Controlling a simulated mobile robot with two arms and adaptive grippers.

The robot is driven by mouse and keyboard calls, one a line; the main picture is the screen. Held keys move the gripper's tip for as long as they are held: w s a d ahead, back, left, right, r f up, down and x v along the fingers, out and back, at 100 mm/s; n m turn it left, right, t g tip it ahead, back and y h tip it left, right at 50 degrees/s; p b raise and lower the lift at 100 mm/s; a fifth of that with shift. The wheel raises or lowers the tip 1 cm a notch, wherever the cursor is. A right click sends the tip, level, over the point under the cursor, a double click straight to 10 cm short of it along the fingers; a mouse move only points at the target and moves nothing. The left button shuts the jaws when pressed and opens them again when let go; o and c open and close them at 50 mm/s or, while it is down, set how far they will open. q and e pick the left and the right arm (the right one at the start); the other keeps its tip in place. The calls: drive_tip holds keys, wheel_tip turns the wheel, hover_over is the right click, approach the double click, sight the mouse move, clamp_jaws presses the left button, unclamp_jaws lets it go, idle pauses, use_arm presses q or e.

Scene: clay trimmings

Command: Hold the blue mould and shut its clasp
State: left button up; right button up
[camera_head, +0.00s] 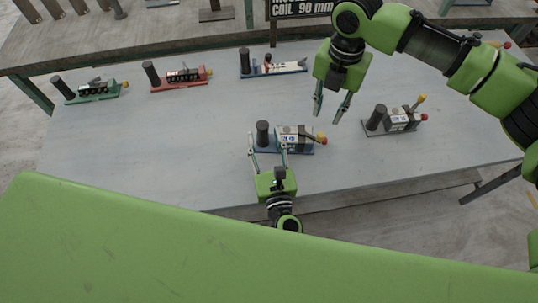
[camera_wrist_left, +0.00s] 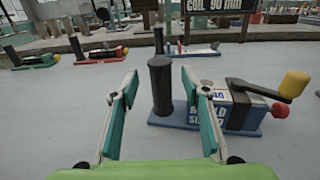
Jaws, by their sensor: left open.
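The blue mould (camera_head: 296,137) sits near the front middle of the table, with a black post, a labelled box on a blue base, and yellow and red knobs at its right end. In the left wrist view the blue mould (camera_wrist_left: 210,112) shows its yellow-knobbed lever sticking up and out to the right. My left gripper (camera_head: 267,141) is open, its fingers pointing at the black post (camera_wrist_left: 160,85), which stands between and just beyond the fingertips. Whether they touch it I cannot tell. My right gripper (camera_head: 327,119) is open and empty, above and behind the mould's right end.
A grey-based mould (camera_head: 400,121) with a raised yellow knob stands at right. A blue-and-white one (camera_head: 275,68), a red one (camera_head: 182,78) and a green one (camera_head: 95,91) stand along the back. The table's (camera_head: 140,140) left and front are clear.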

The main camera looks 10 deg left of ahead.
sight(264, 133)
use_arm(q)
drive_tip(key=shift+x, duration=2.15)
clamp_jaws()
use_arm(e)
drive_tip(key=shift+o, duration=0.5)
